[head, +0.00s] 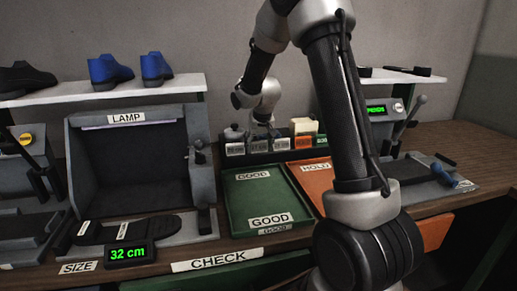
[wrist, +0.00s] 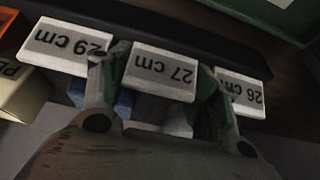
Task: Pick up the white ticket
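A rack (head: 262,158) with several labelled slots stands behind the trays in the head view. In the wrist view, white labels read 29 cm (wrist: 68,47), 27 cm (wrist: 160,68) and 26 cm (wrist: 240,91), upside down. My gripper (wrist: 160,85) is open, its fingers on either side of the 27 cm label. A white piece (wrist: 178,121), possibly the white ticket, shows between the fingers below that label, partly hidden by my gripper. I cannot tell whether the fingers touch anything. In the head view my gripper (head: 262,130) is small and low over the rack.
Cream cards (head: 304,125) stand in the rack to the right of my gripper. A blue piece (wrist: 122,103) lies close to the left finger. The green GOOD tray (head: 245,195) and orange HOLD tray (head: 309,183) look empty. The lamp box (head: 133,160) stands to the left.

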